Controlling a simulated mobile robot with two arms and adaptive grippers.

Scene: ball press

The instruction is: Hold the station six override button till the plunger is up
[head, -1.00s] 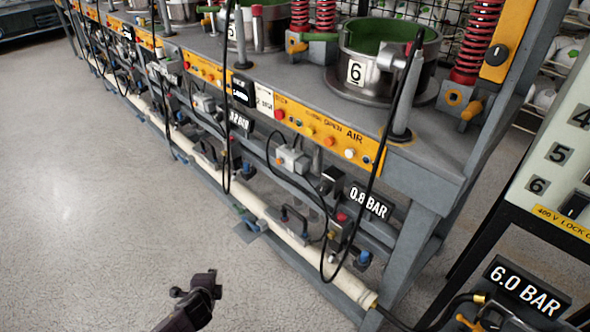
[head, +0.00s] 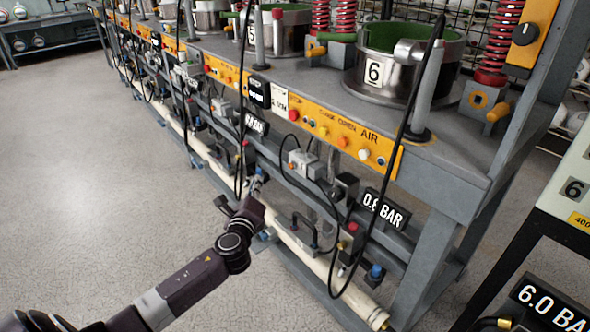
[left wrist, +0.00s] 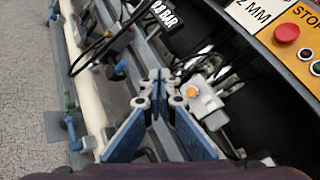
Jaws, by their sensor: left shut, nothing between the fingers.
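Station six is the steel pot labelled 6 (head: 398,78), with a green inside, on the bench's near end. Below it, the yellow panel (head: 335,128) carries several coloured buttons. On the lower rails sit a grey valve box (head: 303,163) and a dark valve with a red button (head: 352,227). In the left wrist view, a grey box (left wrist: 207,105) with an orange button (left wrist: 193,91) lies just right of my fingertips. I cannot tell which button is the override. My left gripper (left wrist: 160,73) is shut and empty, touching nothing visible. My right gripper is out of view.
Black hoses (head: 400,130) hang in front of the bench. A cream pipe (head: 318,262) runs along its foot. A 0.8 BAR sign (head: 384,210) hangs at the near end. A cabinet (head: 570,205) stands at the right. Floor (head: 120,180) at the left is clear.

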